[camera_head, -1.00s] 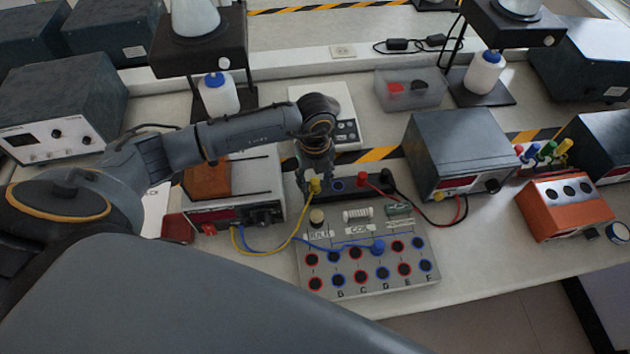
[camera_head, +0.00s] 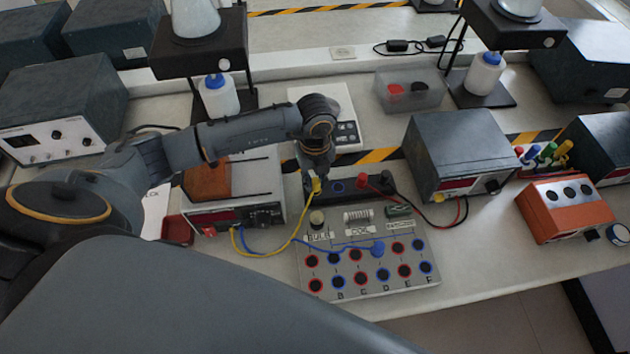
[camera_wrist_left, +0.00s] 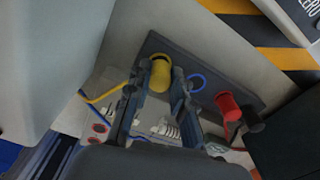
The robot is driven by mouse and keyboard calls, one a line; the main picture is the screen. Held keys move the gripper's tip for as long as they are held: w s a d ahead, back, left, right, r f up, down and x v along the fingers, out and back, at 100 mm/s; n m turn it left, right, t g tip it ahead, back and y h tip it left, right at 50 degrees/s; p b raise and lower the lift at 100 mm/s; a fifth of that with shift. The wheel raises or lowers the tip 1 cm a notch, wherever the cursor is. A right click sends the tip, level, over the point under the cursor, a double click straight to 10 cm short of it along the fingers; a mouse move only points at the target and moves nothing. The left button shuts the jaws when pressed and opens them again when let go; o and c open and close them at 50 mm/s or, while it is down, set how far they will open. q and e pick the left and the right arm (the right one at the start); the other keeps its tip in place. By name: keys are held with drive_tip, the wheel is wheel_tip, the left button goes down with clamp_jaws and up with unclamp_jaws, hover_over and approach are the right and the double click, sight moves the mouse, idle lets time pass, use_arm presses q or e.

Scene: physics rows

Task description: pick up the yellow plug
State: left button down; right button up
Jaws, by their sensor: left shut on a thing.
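The yellow plug (camera_head: 316,186) is at the left end of the dark socket strip (camera_head: 341,191), with a yellow wire running down from it. My left gripper (camera_head: 317,175) comes down on it from above and is shut on it. In the left wrist view the yellow plug (camera_wrist_left: 160,74) lies between the two fingers of my left gripper (camera_wrist_left: 160,88). Whether its tip is still in the strip is hidden. My right gripper does not show.
A red plug (camera_head: 362,181) and a black plug stand at the strip's right end. A grey board (camera_head: 367,262) with red and blue sockets lies in front, a blue plug (camera_head: 378,249) in it. Power supplies flank the strip at left (camera_head: 235,215) and right (camera_head: 462,150).

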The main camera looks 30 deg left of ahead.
use_arm(q)
wheel_tip(320, 180, up, 2)
drive_tip(key=shift+r, duration=0.15)
drive_tip(key=s+d+r+b, duration=0.3)
drive_tip(key=s+d+r, duration=0.3)
drive_tip(key=s+r, duration=0.4)
drive_tip(key=shift+s+d+b, duration=0.15)
drive_tip(key=shift+s+b, duration=0.25)
drive_tip(key=shift+s, duration=0.85)
